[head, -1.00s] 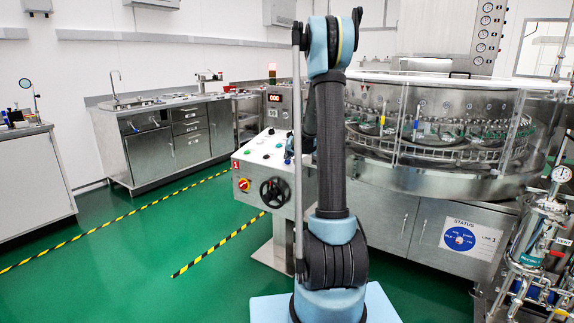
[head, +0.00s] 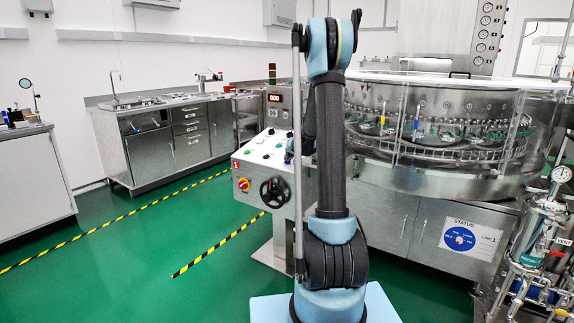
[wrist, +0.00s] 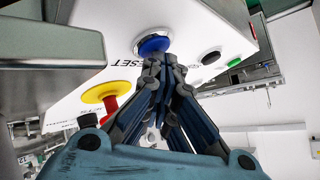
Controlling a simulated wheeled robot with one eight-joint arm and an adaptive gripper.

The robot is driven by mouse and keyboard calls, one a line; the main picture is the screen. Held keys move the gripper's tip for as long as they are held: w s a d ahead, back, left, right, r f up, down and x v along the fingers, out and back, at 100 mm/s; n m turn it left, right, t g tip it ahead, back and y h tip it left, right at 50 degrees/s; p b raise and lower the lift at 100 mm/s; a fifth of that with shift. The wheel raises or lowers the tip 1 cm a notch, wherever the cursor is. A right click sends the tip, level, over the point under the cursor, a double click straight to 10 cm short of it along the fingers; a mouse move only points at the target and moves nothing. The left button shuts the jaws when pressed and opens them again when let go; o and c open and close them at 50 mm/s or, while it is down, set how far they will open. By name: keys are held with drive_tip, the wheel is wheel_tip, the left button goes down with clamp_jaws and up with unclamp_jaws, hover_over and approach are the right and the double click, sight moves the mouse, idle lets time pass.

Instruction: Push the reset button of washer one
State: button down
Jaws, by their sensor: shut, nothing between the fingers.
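The white control panel (head: 247,172) with a red "1" label stands left of my arm in the head view. In the wrist view the panel (wrist: 75,112) carries a round blue button (wrist: 154,44) beside the lettering RESET. My gripper (wrist: 160,64) is shut and empty, its fingertips at the lower edge of the blue button. They appear to touch it or be very close; how far the button is pressed is hard to tell. In the head view my gripper (head: 291,150) shows only partly behind my arm, near the panel's right side.
A black handwheel (head: 273,192) is on the panel front. The glass-walled washer (head: 440,130) stands right. Green floor is clear left.

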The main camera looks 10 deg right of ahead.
idle(0.4)
drive_tip(key=shift+s+a+r, duration=0.15)
drive_tip(key=shift+s+r, duration=0.05)
drive_tip(key=shift+r, duration=0.55)
drive_tip(key=shift+s+a+r, duration=0.15)
drive_tip(key=shift+r, duration=0.65)
drive_tip(key=shift+s+a+r, duration=0.15)
drive_tip(key=shift+r, duration=0.7)
drive_tip(key=shift+s+a+r, duration=0.15)
drive_tip(key=shift+r, duration=0.65)
